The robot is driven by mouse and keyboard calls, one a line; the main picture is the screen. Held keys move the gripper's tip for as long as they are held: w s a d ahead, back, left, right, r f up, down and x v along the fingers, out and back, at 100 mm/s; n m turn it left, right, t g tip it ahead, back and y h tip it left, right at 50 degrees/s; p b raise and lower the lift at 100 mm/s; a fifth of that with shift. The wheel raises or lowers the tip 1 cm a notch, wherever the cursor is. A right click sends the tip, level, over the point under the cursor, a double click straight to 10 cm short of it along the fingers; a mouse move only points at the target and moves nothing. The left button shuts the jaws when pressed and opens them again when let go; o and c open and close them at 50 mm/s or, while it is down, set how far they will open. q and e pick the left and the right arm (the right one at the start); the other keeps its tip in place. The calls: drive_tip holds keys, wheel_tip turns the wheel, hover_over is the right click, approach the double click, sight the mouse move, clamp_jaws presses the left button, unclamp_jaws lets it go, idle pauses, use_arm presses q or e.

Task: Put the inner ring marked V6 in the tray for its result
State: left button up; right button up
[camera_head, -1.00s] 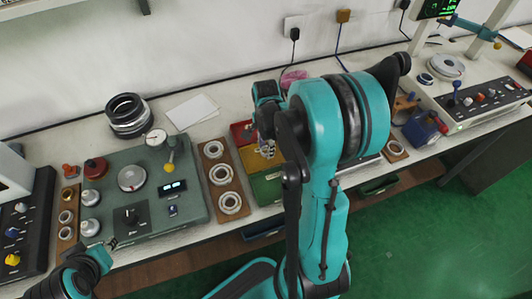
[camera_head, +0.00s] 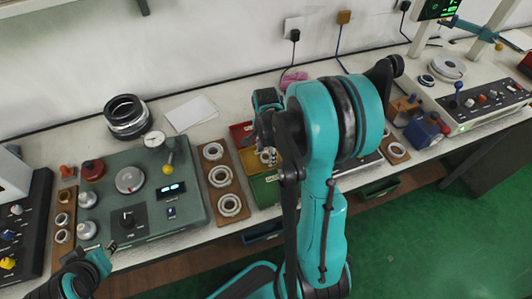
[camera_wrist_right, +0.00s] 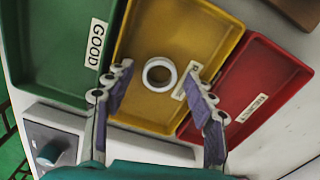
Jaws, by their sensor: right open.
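A pale metal ring (camera_wrist_right: 159,74) lies flat in the yellow tray (camera_wrist_right: 150,113); no V6 mark is readable on it. My right gripper (camera_wrist_right: 156,78) is open above the yellow tray, its fingers on either side of the ring and apart from it. The green tray (camera_wrist_right: 50,85), labelled GOOD, is left of the yellow one; the red tray (camera_wrist_right: 262,75) is right. In the head view the right arm partly hides the trays. My left gripper (camera_head: 108,250) is at the lower left, its jaws too small to judge.
A brown board with several rings (camera_head: 216,178) lies left of the trays. The green-grey gauge panel (camera_head: 150,205) is further left, with dark stacked rings (camera_head: 127,115) behind it. White paper (camera_head: 191,113) lies near the wall. A blue device (camera_head: 424,130) stands to the right.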

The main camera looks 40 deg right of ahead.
wheel_tip(320, 180, up, 11)
drive_tip(key=p, duration=0.4)
drive_tip(key=s+a+r+n+t, duration=0.3)
drive_tip(key=a+r+n, duration=0.1)
drive_tip(key=a+n, duration=0.4)
drive_tip(key=s+a+r+n+t, duration=0.4)
drive_tip(key=a+n, duration=0.5)
drive_tip(key=n, duration=0.2)
drive_tip(key=shift+a+p, duration=0.15)
drive_tip(key=shift+p, duration=0.15)
